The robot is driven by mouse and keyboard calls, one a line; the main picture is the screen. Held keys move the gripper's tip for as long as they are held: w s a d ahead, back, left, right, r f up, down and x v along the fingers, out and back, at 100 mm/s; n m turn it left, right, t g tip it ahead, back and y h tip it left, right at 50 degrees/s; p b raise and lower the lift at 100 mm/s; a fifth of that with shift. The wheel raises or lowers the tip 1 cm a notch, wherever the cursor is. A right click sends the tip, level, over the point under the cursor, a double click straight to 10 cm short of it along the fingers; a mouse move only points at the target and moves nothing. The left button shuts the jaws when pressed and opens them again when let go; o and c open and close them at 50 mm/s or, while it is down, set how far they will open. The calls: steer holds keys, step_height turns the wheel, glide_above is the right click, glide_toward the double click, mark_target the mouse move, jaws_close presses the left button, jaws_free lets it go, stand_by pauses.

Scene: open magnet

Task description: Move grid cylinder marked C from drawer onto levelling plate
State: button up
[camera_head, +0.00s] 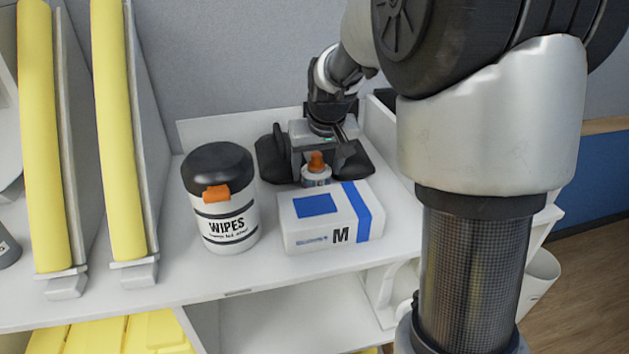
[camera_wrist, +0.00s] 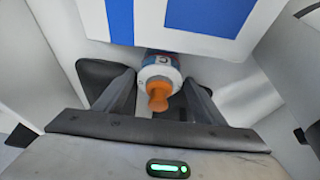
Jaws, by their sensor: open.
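A small white cylinder or bottle with an orange top (camera_head: 316,166) stands on the white shelf behind a box. In the wrist view it (camera_wrist: 158,84) lies between my fingers, with a dark mark like a C on its white shoulder. Whether it is the grid cylinder I cannot tell. My gripper (camera_wrist: 160,88) is open around it, one finger on each side; contact is not clear. In the head view my gripper (camera_head: 318,150) is low over the shelf, just behind the orange top. I cannot make out a drawer or levelling plate.
A white box marked M (camera_head: 330,222) stands close in front of the bottle. A wipes tub (camera_head: 222,205) is to its left. Dark rounded pads (camera_head: 272,158) lie beside my gripper. Yellow-edged white panels (camera_head: 122,130) stand at left.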

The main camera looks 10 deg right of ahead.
steer(key=x, duration=0.2)
steer(key=shift+w+f, duration=0.15)
steer(key=shift+f, duration=0.1)
steer(key=shift+r, duration=0.15)
steer(key=c, duration=1.2)
